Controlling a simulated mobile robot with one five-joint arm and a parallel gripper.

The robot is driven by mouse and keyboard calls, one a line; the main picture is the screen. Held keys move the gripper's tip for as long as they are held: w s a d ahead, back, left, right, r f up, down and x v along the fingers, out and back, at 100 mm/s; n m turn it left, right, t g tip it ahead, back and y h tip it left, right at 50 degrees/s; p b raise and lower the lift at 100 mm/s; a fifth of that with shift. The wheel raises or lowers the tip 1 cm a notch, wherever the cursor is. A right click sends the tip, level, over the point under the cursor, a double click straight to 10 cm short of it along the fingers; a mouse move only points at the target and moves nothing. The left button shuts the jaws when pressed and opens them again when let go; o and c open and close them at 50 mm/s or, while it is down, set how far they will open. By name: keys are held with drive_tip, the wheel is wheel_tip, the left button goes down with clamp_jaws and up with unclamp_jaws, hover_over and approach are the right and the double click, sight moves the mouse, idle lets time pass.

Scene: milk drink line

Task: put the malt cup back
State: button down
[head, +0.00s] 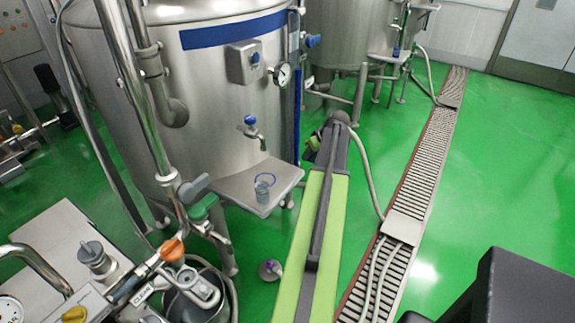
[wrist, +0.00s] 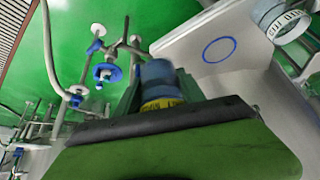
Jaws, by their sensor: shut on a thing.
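My gripper (wrist: 158,92) is shut on a blue-grey cup (wrist: 160,75) with a yellow label band in the wrist view. The lettering on the band is too small to read, so I cannot confirm that it is the malt cup. A steel shelf (wrist: 183,48) lies beside the held cup, which is apart from it. An empty blue ring (wrist: 219,49) is marked on the shelf. In the head view the shelf (head: 235,188) sticks out from the tank, left of my arm. My gripper's fingers and the held cup are mostly hidden there.
A tap (head: 252,128) on the steel tank (head: 215,85) is above the shelf. A hose (head: 368,175) lies right of my arm. Green floor is open further right.

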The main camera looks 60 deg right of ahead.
drive_tip(key=b, duration=0.6)
hover_over(286, 168)
drive_tip(key=s, duration=0.2)
drive_tip(key=f, duration=0.7)
drive_tip(key=shift+w+a, duration=0.15)
drive_tip(key=shift+a, duration=0.25)
wheel_tip(286, 168, down, 4)
drive_tip(key=b, duration=0.4)
drive_tip(key=shift+f, duration=0.2)
drive_tip(key=shift+r, duration=0.25)
drive_tip(key=shift+f, duration=0.25)
drive_tip(key=c, duration=0.7)
unclamp_jaws()
drive_tip(key=shift+r, duration=0.1)
